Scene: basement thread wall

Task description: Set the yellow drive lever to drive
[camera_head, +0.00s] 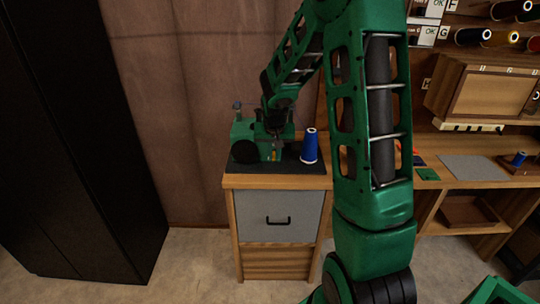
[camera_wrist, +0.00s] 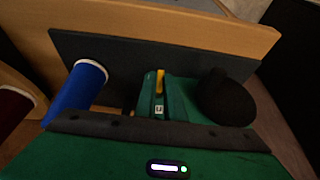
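The yellow drive lever (camera_wrist: 160,80) stands on the green machine (camera_wrist: 178,98), beside a small white label, in the wrist view. In the head view the lever (camera_head: 274,154) is a tiny yellow mark low on the front of the machine (camera_head: 242,131). I cannot read which setting it is at. My gripper (camera_head: 273,128) is at the machine, at the end of my green arm. Its fingertips are not clear in either view, so its opening and any contact with the lever cannot be told.
A blue thread spool (camera_head: 309,146) stands right of the machine on a dark mat (camera_head: 300,168) atop a wooden cabinet (camera_head: 240,181). A black round wheel (camera_wrist: 226,97) is beside the lever. A tall black cabinet (camera_head: 85,140) stands left. A workbench with thread spools is right.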

